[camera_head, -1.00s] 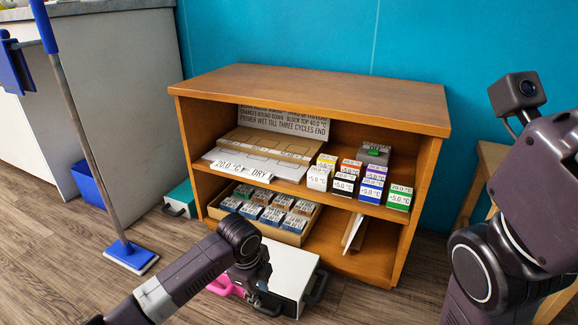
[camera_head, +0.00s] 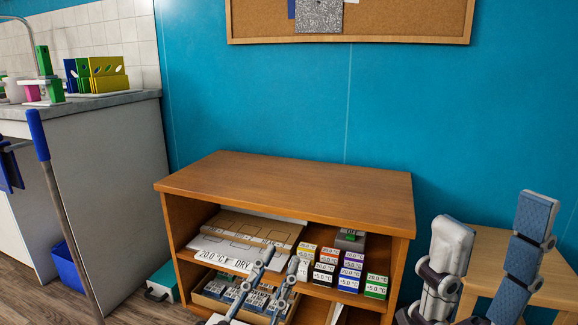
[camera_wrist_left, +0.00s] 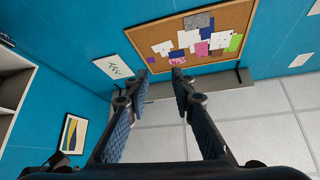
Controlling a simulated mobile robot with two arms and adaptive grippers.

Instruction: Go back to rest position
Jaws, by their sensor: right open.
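My left gripper (camera_head: 280,256) points up in front of the wooden shelf unit (camera_head: 290,185), at the bottom middle of the head view. Its two fingers stand apart with nothing between them. In the left wrist view the same gripper (camera_wrist_left: 159,74) shows spread, empty fingers. My right gripper (camera_head: 496,210) is at the lower right of the head view, right of the shelf unit and in front of a wooden stool. Its fingers are wide apart and empty.
The shelf holds small labelled boxes (camera_head: 352,271) and flat cardboard (camera_head: 255,227). A wooden stool (camera_head: 490,250) stands at right. A counter (camera_head: 110,190), a mop (camera_head: 62,215) and a blue bin (camera_head: 68,265) are at left. A corkboard (camera_head: 400,15) hangs above.

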